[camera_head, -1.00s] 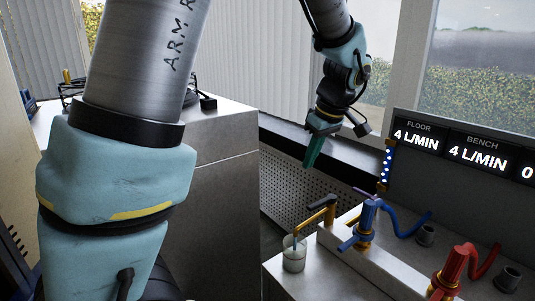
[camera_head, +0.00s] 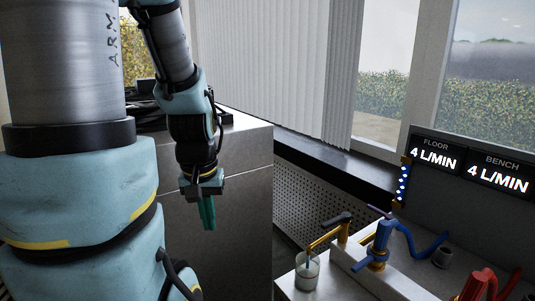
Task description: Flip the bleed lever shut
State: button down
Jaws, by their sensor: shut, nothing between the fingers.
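A brass bleed fitting (camera_head: 325,238) stands at the left end of the bench manifold, with a dark lever (camera_head: 337,219) on top. I take this to be the bleed lever; whether it is open or shut I cannot tell. The brass spout reaches down to the left over a clear beaker (camera_head: 307,271). My gripper (camera_head: 208,226) points down with its green fingers together, holding nothing. It hangs in front of the grey cabinet, well to the left of the lever and apart from it.
A blue valve (camera_head: 379,244) with a blue hose and a red valve (camera_head: 477,287) sit right of the bleed fitting. Displays (camera_head: 465,164) reading 4 L/MIN stand behind. A grey cabinet (camera_head: 245,200) is behind my gripper. The space between gripper and beaker looks clear.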

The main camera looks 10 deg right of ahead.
aim_at(346, 216)
jog(key=i+l+z, duration=0.1)
jog(key=z, duration=0.9)
jog(key=k+z, duration=0.25)
jog(key=z, duration=0.15)
jog(key=k+u, duration=0.2)
jog(key=k, duration=0.15)
jog(key=i, duration=0.45)
